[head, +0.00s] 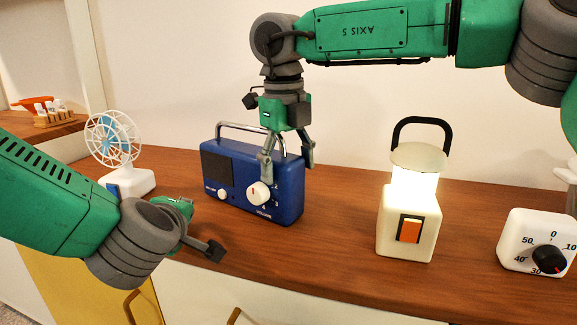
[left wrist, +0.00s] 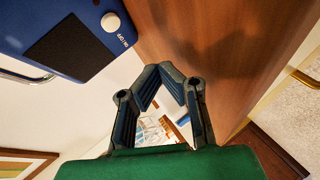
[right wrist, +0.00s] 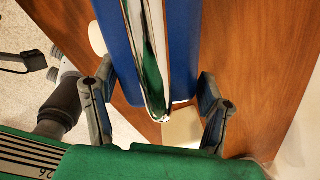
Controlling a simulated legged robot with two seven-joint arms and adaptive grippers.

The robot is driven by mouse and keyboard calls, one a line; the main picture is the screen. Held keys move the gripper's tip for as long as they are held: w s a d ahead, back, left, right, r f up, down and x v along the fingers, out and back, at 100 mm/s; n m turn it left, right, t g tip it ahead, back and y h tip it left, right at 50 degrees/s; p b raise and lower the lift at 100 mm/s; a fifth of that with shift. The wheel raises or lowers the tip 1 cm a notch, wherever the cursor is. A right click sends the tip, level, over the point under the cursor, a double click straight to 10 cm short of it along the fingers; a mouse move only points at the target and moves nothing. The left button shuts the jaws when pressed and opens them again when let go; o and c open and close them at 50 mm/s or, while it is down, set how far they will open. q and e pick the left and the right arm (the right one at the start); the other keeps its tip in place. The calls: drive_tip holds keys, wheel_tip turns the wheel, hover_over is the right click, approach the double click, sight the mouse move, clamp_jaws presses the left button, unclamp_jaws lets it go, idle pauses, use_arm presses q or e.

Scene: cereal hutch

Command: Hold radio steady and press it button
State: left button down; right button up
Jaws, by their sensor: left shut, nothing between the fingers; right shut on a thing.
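The blue radio (head: 285,190) stands upright on the wooden counter, its carrying handle raised. Its front has a dark speaker panel, a small white ON/OFF button (head: 222,194) and a white volume knob (head: 259,193). My right gripper (head: 288,168) reaches down from above and is shut on the radio, one finger at the front and one behind. The right wrist view shows the radio (right wrist: 121,50) between its fingers. My left gripper (head: 203,240) is shut and empty, low in front of the radio and apart from it. The button (left wrist: 110,22) also shows in the left wrist view.
A white fan (head: 125,180) stands left of the radio. A lit lantern (head: 405,225) and a white timer with a black dial (head: 535,240) stand to the right. The counter (head: 335,235) is bare between radio and lantern. Drawer handles show below its front edge.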

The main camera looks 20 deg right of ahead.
use_arm(q)
drive_tip(key=shift+a, duration=0.1)
use_arm(e)
drive_tip(key=shift+f, duration=0.3)
